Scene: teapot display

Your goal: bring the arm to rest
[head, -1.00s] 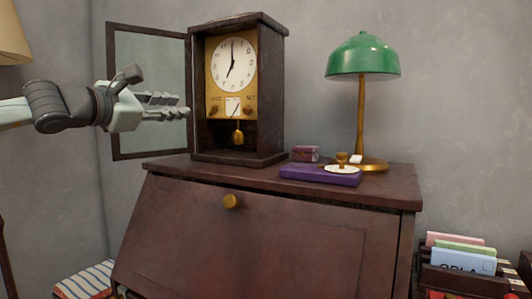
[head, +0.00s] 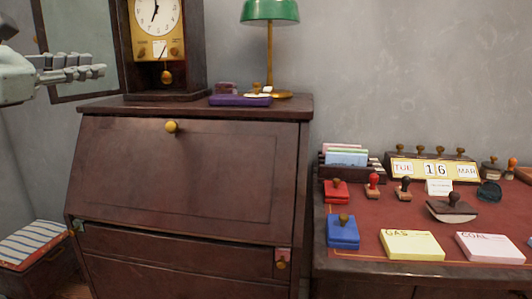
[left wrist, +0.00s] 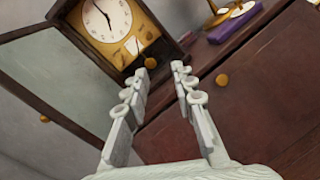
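My left gripper (head: 78,72) comes in at the left edge in the head view, in front of the open glass door of the wooden clock (head: 190,50). In the left wrist view the two fingers of this gripper (left wrist: 161,72) stand apart with nothing between them. The clock dial (left wrist: 106,17) and its small brass pendulum (left wrist: 150,61) show beyond the fingertips there. The fingers look clear of the clock, the door and the desk. My right gripper is in neither view.
A slant-front desk (head: 200,170) carries the clock, a green lamp (head: 270,12) and a purple book (head: 240,100). At right, a red-topped table (head: 370,225) holds stamps, note pads and a date block (head: 435,169). A striped cushion (head: 35,243) lies low at left.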

